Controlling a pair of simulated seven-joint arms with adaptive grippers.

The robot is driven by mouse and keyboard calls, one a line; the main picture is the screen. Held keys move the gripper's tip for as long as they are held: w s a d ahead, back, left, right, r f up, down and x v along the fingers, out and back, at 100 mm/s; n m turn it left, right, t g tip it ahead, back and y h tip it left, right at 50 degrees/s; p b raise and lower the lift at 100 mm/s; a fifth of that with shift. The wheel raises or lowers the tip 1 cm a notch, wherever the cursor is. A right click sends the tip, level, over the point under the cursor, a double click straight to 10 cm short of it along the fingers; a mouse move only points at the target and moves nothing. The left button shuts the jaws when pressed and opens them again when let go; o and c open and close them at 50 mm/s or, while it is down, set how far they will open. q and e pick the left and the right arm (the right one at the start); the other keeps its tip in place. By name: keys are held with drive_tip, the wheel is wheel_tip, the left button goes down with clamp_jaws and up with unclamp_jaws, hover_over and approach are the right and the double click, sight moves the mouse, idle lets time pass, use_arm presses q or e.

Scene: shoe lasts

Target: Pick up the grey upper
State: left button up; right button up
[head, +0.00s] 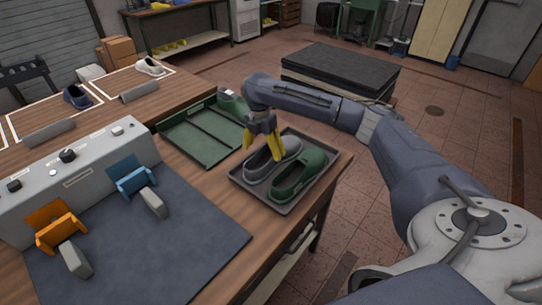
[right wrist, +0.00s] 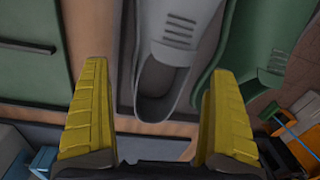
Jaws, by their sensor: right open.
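The grey upper (head: 272,160) lies in a dark grey tray (head: 246,184) at the right end of the table. The green upper (head: 298,176) lies beside it in the same tray, to its right. Nothing is gripped. My left gripper is not in view.
A grey machine (head: 80,165) with an orange holder (head: 57,226) and a blue holder (head: 132,176) fills the left. A blue-grey mat (head: 150,245) lies in front. Shoes stand on the back bench.

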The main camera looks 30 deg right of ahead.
sight(264, 156)
drive_tip(key=shift+s+f, duration=0.15)
drive_tip(key=shift+f, duration=1.4)
drive_tip(key=shift+c, duration=0.2)
drive_tip(key=c, duration=1.3)
